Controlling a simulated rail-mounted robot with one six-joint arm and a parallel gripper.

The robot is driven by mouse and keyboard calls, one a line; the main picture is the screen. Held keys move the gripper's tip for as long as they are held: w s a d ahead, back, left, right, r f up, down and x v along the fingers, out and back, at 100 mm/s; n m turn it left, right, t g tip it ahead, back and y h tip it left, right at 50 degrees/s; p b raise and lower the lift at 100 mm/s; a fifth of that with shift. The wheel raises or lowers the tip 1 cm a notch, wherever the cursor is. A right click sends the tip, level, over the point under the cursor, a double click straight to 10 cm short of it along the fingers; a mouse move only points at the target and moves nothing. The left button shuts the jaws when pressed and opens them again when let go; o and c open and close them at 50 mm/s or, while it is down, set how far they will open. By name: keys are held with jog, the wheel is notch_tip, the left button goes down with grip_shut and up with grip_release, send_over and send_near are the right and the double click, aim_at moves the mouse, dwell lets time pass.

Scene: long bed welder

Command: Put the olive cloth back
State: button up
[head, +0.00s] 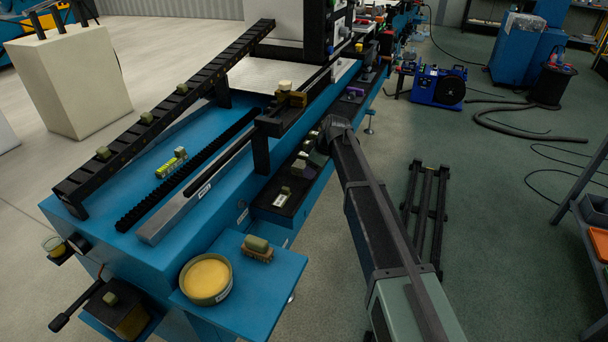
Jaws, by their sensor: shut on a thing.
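My gripper (314,147) is at the far end of my arm, over the narrow black side shelf (270,207) on the right of the blue welder bed. It is small and partly hidden by my arm's end. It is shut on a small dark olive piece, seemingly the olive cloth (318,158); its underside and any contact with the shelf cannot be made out. Similar olive lumps lie on the long black toothed rail (75,187), on a brush (258,254) on the blue side table, on a box at the lower left, and on the shelf (285,190).
A round tin of yellow paste (207,278) stands on the blue side table (284,275). A green-yellow level (171,165) lies on the bed (130,185). A dark bracket (262,150) rises beside the shelf. A black frame (425,210) lies on the floor to the right.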

aim_at(304, 165)
jog(key=a, duration=0.1)
jog(key=w+a, duration=0.1)
jog(key=a, duration=0.1)
notch_tip(304, 165, down, 4)
jog(key=b, duration=0.4)
jog(key=shift+d, duration=0.1)
jog(key=shift+r, duration=0.25)
jog(key=shift+f, duration=0.2)
jog(key=o, duration=1)
jog(key=p+v, duration=1.1)
jog(key=v, duration=0.1)
jog(key=shift+s+r+p, duration=0.1)
jog(key=shift+r+p, duration=0.15)
jog(key=shift+p, duration=0.05)
